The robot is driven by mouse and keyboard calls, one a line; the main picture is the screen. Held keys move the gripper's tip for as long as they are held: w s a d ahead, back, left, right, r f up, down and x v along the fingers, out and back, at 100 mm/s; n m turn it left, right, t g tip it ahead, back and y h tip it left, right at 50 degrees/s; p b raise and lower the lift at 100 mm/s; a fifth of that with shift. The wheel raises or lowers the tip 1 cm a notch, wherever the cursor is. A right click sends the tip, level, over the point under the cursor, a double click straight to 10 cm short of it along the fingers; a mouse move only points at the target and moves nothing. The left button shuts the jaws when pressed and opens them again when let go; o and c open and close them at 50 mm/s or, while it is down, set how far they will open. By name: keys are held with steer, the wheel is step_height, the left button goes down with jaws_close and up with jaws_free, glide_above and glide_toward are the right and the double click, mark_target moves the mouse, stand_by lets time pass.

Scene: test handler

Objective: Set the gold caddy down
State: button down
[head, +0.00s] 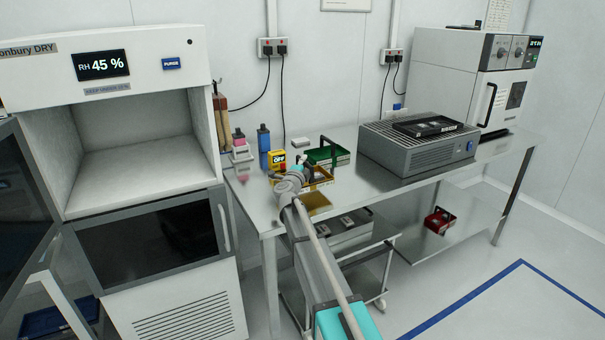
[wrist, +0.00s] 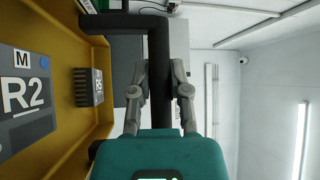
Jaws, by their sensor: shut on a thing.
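The gold caddy (head: 322,181) is at the left part of the steel table in the head view, partly hidden by my arm. In the wrist view its gold wall (wrist: 62,20) runs down the left side, and its dark handle (wrist: 158,60) stands between my fingers. My gripper (wrist: 162,84) is shut on this handle; it shows small in the head view (head: 299,168). A grey block marked R2 (wrist: 25,95) and a smaller dark block (wrist: 90,88) lie in the caddy. A gold patch like a reflection shows on the steel below it. I cannot tell whether its base touches the table.
A green caddy (head: 328,155) stands just behind on the steel table (head: 350,180). A yellow box (head: 277,159) and blue bottle (head: 264,144) stand to the left. A grey bench unit (head: 415,152) fills the right. A red caddy (head: 439,220) is on the lower shelf.

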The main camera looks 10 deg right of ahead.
steer(key=shift+w+d+f+b, duration=0.2)
steer(key=shift+w+f+b, duration=0.2)
steer(key=shift+f+b, duration=1.6)
steer(key=shift+b, duration=0.05)
steer(key=shift+f, duration=0.2)
steer(key=c, duration=0.6)
jaws_free()
steer(key=shift+r, duration=0.1)
steer(key=shift+r, duration=0.2)
